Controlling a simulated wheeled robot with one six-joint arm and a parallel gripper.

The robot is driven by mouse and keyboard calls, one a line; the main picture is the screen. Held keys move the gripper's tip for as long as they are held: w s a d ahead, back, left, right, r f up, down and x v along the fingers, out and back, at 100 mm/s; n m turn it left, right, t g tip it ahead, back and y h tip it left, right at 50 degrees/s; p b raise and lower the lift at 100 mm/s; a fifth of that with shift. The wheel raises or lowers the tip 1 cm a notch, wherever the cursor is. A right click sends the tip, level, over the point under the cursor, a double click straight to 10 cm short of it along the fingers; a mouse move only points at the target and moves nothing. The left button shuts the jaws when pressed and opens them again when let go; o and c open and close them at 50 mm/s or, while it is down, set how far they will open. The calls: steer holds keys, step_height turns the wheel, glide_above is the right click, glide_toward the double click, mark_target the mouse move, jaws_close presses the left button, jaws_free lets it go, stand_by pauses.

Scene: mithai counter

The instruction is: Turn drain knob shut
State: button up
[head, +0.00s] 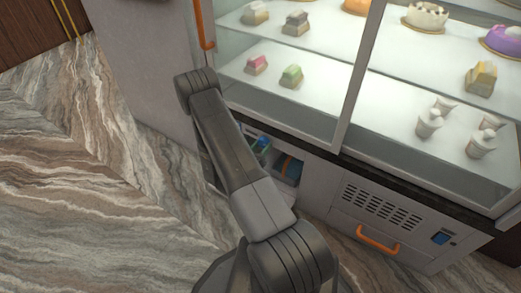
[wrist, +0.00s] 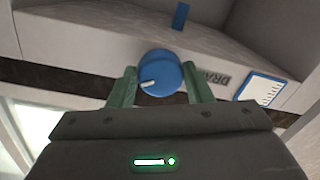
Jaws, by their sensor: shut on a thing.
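The blue drain knob (wrist: 161,74) shows in the wrist view, round, with a white mark pointing to the left. My gripper (wrist: 162,84) has its two green fingers on either side of the knob, shut on it. Dark lettering, "DRA", partly hidden by a finger, is on the pale panel to the right of the knob. A blue mark (wrist: 180,16) is on the panel above the knob. In the head view my gripper is mostly hidden behind my arm, by the open recess under the display case.
The glass display case (head: 340,75) holds several sweets and cakes. Below it are an orange handle (head: 378,239) and a vent grille (head: 382,207). Another orange handle (head: 203,25) is at the upper left. The marble floor (head: 90,190) at left is clear. A blue-and-white label (wrist: 262,89) is right of the lettering.

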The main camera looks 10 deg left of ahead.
steer(key=n, duration=1.1)
steer(key=shift+r+h, duration=0.15)
steer(key=shift+h, duration=0.25)
stand_by(0.3)
steer(key=o, duration=1)
steer(key=p+v, duration=0.1)
steer(key=v, duration=0.8)
steer(key=p+v, duration=0.1)
steer(key=v, duration=0.3)
steer(key=shift+s+a+r+p, duration=0.1)
steer(key=shift+s+r+p, duration=0.2)
steer(key=shift+s, duration=0.1)
steer(key=shift+w, duration=0.1)
